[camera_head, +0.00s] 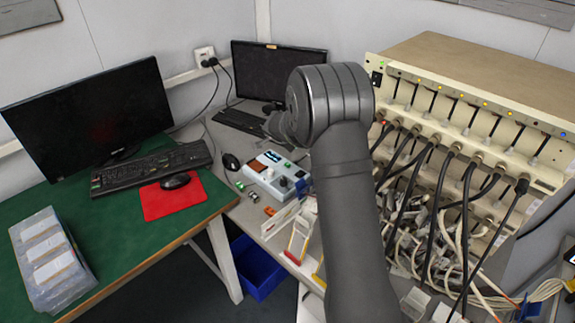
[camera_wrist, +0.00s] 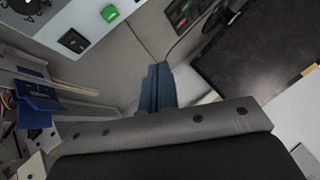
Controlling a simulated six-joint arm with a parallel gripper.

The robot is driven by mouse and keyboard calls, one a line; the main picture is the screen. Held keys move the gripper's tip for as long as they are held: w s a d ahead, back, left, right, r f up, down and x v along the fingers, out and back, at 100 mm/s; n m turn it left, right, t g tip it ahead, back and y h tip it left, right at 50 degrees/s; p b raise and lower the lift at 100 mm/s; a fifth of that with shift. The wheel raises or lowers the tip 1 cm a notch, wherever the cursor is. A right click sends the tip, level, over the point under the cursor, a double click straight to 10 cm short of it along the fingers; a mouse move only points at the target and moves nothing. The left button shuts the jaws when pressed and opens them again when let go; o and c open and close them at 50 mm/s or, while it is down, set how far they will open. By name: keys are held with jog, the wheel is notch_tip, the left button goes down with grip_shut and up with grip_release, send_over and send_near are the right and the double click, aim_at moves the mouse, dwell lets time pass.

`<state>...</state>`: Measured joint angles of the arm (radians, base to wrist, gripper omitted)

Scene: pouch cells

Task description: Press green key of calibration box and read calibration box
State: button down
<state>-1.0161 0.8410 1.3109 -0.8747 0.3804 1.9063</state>
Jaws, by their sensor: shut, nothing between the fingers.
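In the head view, my wrist hides the fingertips.
A rack of cabled channels (camera_head: 470,110) stands right of my arm, with tangled cables below. A monitor (camera_head: 275,72) and keyboard (camera_head: 240,121) are behind the box. A black mouse (camera_head: 231,162) and small loose parts lie left of it. A blue bin (camera_head: 258,270) is below the bench.

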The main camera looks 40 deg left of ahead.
jog(key=shift+a+r, duration=0.15)
jog(key=shift+r, duration=0.05)
jog(key=shift+f, duration=0.15)
send_over(287, 168)
jog(key=shift+f, duration=4.3)
jog(key=shift+f, duration=0.4)
jog(key=shift+f, duration=0.4)
jog(key=shift+r, duration=0.85)
